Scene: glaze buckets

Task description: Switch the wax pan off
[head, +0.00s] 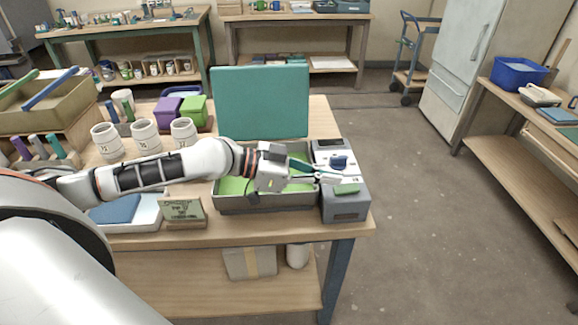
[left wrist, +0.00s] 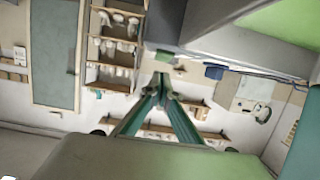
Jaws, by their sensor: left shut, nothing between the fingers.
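The wax pan (head: 268,206) is a grey rectangular pan with green wax in it, near the right end of the table. Its teal lid (head: 260,103) stands upright behind it. A grey control box (head: 345,211) joins the pan's right side, with a dark blue knob (head: 340,162) on top and a green piece (head: 347,188) near its front edge. My left gripper (head: 333,178) is shut and empty, its fingers reaching over the pan to the box near the green piece. Whether they touch it I cannot tell. The shut teal fingers (left wrist: 161,82) also show in the left wrist view. My right gripper is not in view.
Three white cups (head: 145,137), a purple box (head: 167,111) and a green box (head: 194,110) stand left of the lid. A small sign (head: 183,212) stands at the table's front. The floor right of the table (head: 420,200) is clear.

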